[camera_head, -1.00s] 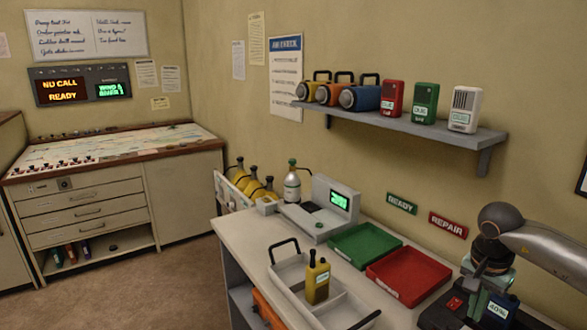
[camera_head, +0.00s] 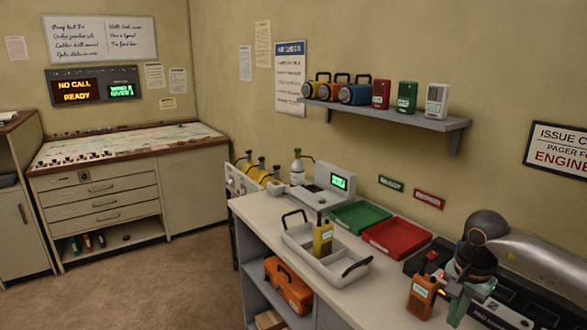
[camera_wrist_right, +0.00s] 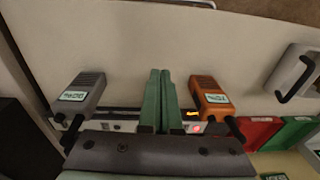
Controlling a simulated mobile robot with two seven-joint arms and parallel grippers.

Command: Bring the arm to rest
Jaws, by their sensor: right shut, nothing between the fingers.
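My right arm comes in from the right in the head view. Its gripper (camera_head: 459,306) points down over the front of the bench, its green fingers partly cut by the picture's lower edge. In the right wrist view the two green fingers (camera_wrist_right: 160,75) are together with nothing between them. They are between an orange radio (camera_wrist_right: 212,98) and a grey radio (camera_wrist_right: 85,92), both standing by the charger strip. The orange radio also shows in the head view (camera_head: 421,297), just left of the gripper. My left gripper is in neither view.
A white tray (camera_head: 355,279) with a yellow radio (camera_head: 322,238) stands on the bench (camera_head: 262,212). Behind it are a green tray (camera_head: 360,217) and a red tray (camera_head: 397,238). A wall shelf (camera_head: 400,119) holds lamps and small devices above. Floor at left is clear.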

